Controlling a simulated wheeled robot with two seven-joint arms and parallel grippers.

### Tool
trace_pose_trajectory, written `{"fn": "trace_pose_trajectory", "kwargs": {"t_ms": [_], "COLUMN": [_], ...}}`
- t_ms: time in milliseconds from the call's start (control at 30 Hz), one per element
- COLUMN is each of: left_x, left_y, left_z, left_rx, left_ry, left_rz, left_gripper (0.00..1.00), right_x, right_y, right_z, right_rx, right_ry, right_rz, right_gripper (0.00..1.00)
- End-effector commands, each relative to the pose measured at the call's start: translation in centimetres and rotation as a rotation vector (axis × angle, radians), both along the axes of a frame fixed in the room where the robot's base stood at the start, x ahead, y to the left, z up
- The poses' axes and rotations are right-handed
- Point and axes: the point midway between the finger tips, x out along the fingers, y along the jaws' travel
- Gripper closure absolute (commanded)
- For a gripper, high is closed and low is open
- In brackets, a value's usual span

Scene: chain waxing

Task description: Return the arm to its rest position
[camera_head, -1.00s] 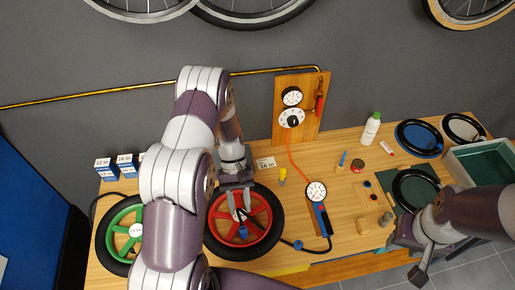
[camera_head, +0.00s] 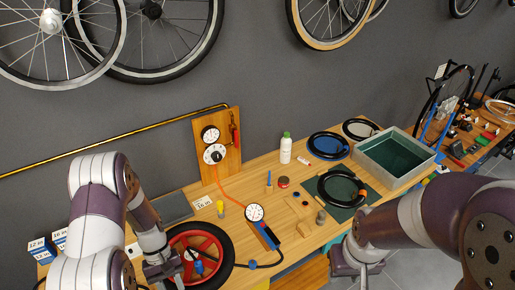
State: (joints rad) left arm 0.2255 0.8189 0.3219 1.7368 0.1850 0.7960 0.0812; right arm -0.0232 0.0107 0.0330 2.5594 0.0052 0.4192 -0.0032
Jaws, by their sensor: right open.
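My left arm comes in from the left. Its gripper (camera_head: 168,275) is over the left part of the red-spoked wheel (camera_head: 215,243) near the bottom edge; whether its fingers are apart is unclear. My right arm comes in from the right. Its gripper (camera_head: 352,266) is open, points down and is at the front edge of the workbench (camera_head: 262,187), in front of the dark green mat (camera_head: 367,199). I see nothing held in it.
A black tyre (camera_head: 342,203) lies on the mat, with a grey bin (camera_head: 428,158) behind to the right. A gauge board (camera_head: 207,178) is at the wall.

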Motion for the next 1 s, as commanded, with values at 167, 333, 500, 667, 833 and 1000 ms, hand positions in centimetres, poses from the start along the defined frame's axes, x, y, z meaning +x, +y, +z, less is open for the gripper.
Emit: {"fn": "trace_pose_trajectory", "kwargs": {"t_ms": [167,333,500,667,833,1000], "left_x": [-0.9,-1.9,-3.6,-4.6,-4.1,-4.0], "left_y": [-0.1,-0.8,-2.2,-3.7,-4.2,-4.2], "left_z": [-0.5,-0.9,-2.1,-3.1,-2.5,-2.3], "left_rx": [0.041,0.090,0.132,0.152,0.154,0.154], "left_ry": [-0.108,-0.277,-0.466,-0.608,-0.650,-0.648], "left_rz": [-0.101,-0.241,-0.381,-0.458,-0.476,-0.474], "left_gripper": [0.64,0.64,0.64,0.64,0.64,0.64], "right_x": [0.0,0.0,0.0,0.0,0.0,0.0], "right_y": [0.0,0.0,0.0,-0.1,-0.1,-0.1], "right_z": [-3.7,-9.2,-15.7,-20.5,-20.9,-20.6], "right_rx": [0.000,0.000,0.000,0.000,0.000,0.000], "right_ry": [0.001,0.002,0.002,0.002,0.001,0.000], "right_rz": [0.000,0.000,0.000,0.000,0.000,0.000], "right_gripper": [0.57,0.57,0.57,0.57,0.57,0.57]}}
